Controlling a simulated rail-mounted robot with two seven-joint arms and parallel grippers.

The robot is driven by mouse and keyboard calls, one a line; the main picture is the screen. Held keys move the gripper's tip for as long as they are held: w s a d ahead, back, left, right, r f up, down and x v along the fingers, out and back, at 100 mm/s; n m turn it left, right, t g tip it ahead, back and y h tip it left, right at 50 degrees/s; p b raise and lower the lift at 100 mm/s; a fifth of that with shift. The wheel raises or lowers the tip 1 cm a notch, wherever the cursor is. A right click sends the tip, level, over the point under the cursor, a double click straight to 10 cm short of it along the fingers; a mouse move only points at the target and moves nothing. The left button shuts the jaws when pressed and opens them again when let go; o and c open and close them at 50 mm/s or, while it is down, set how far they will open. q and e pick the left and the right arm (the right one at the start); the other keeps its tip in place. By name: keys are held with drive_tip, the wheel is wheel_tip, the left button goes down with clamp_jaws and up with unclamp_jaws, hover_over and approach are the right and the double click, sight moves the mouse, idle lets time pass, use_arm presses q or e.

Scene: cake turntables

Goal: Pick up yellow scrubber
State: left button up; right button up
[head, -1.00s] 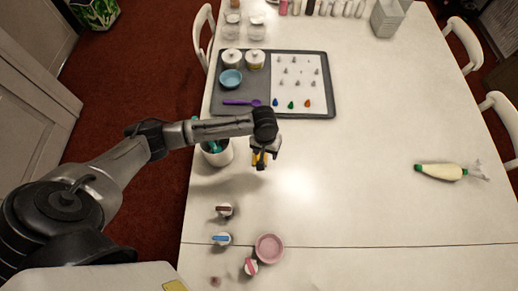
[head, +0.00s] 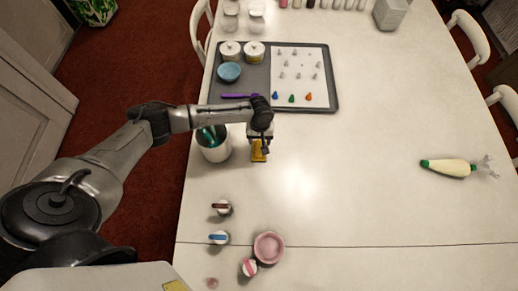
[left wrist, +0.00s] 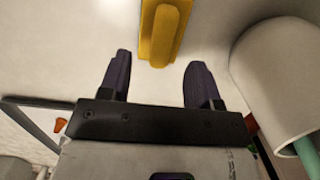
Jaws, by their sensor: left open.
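The yellow scrubber (head: 259,152) lies on the white table, just beside the white crock. In the left wrist view the yellow scrubber (left wrist: 162,32) shows at the top middle, ahead of the fingers, with its upper end cut off by the frame. My left gripper (head: 262,143) is directly over the scrubber in the head view and partly hides it. In the left wrist view my left gripper (left wrist: 155,80) is open, its two dark fingers apart with nothing between them. The scrubber is beyond the fingertips. My right gripper is not in view.
The white crock (head: 214,151) with green-handled tools stands close on the scrubber's left; it also shows in the left wrist view (left wrist: 275,80). A grey tray (head: 333,92) lies behind. A pink bowl (head: 269,247) is near the front. A piping bag (head: 447,168) lies right. The table's middle is clear.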

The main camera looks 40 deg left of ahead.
sight(259, 146)
use_arm(q)
drive_tip(key=shift+s+d+f+b, duration=0.1)
drive_tip(key=shift+s+f+b, duration=0.15)
drive_tip(key=shift+f, duration=1.05)
drive_tip(key=shift+s+d+f+b, duration=0.1)
drive_tip(key=shift+s+f+b, duration=0.1)
drive_tip(key=shift+f, duration=1.1)
clamp_jaws()
drive_tip(key=shift+r, duration=0.65)
wheel_tip(259, 146, up, 3)
drive_tip(key=shift+f+p, duration=0.1)
drive_tip(key=shift+p, duration=0.45)
drive_tip(key=w+d+r, duration=0.7)
drive_tip(key=w, duration=0.2)
drive_tip(key=shift+d+b, duration=0.35)
